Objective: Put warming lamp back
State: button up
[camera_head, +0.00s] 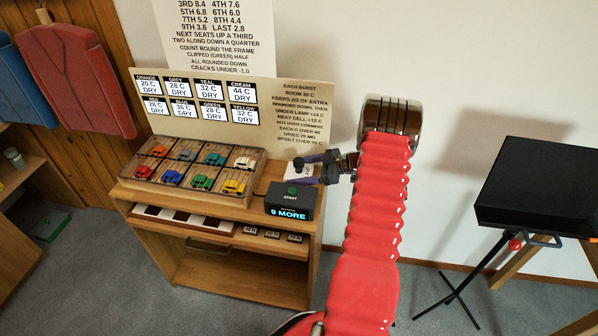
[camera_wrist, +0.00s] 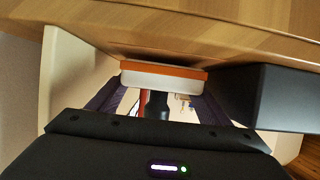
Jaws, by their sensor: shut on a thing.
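My gripper (camera_head: 299,171) is at the right end of the wooden bench, just above and behind the dark timer box. In the wrist view its two dark fingers are shut on a pale block with an orange edge (camera_wrist: 163,78). This appears to be the warming lamp; in the head view only a small pale patch of it shows between the fingers. A dark stem hangs in front of it in the wrist view. The divided wooden tray (camera_head: 190,200) on the bench holds several toy cars, one per cell. The held thing is to the right of the tray, apart from it.
The timer box (camera_head: 289,203) has a green START button and reads "9 MORE". A sign board (camera_head: 262,120) with temperature cards stands behind the tray. A lower shelf (camera_head: 270,247) holds small labelled blocks. A black box (camera_head: 535,190) on a stand is at the right.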

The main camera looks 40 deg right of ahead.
aim_at(299, 160)
jog(key=shift+f, duration=0.4)
jog(key=o, duration=1.4)
notch_tip(299, 160, up, 10)
jog(key=shift+f, duration=0.1)
dwell(0.5)
